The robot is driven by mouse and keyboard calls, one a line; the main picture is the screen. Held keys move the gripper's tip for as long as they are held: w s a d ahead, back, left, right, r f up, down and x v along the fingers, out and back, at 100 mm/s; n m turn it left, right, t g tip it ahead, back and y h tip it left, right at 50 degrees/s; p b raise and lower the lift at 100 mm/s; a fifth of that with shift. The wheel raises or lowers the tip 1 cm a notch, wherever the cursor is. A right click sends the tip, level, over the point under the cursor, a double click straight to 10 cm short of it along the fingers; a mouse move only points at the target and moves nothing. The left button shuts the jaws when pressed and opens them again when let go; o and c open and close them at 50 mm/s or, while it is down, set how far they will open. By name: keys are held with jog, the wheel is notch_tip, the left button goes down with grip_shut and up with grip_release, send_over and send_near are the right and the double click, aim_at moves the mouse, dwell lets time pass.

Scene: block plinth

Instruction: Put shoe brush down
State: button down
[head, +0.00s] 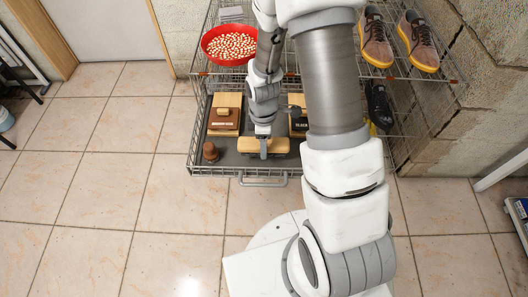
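The shoe brush (247,145), a long pale wooden block, lies level across the front part of a pulled-out wire basket (215,172). My gripper (264,146) points down over its middle. One finger shows against the brush's near side; the other is hidden behind it. The gripper looks shut on the brush. The brush is at or just above the dark basket floor (226,158); I cannot tell whether it touches.
A wooden brush or box (225,115) and a brown knob-like item (210,152) are left in the basket. A labelled box (298,127) is partly hidden by my arm. Above are a red bowl (207,47) and brown shoes (376,50). Tiled floor at left is clear.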

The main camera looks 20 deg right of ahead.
jog(key=shift+f+b, duration=0.75)
jog(key=shift+f, duration=1.2)
jog(key=shift+f, duration=0.1)
jog(key=shift+f, duration=0.15)
jog(key=shift+c, duration=0.8)
grip_release()
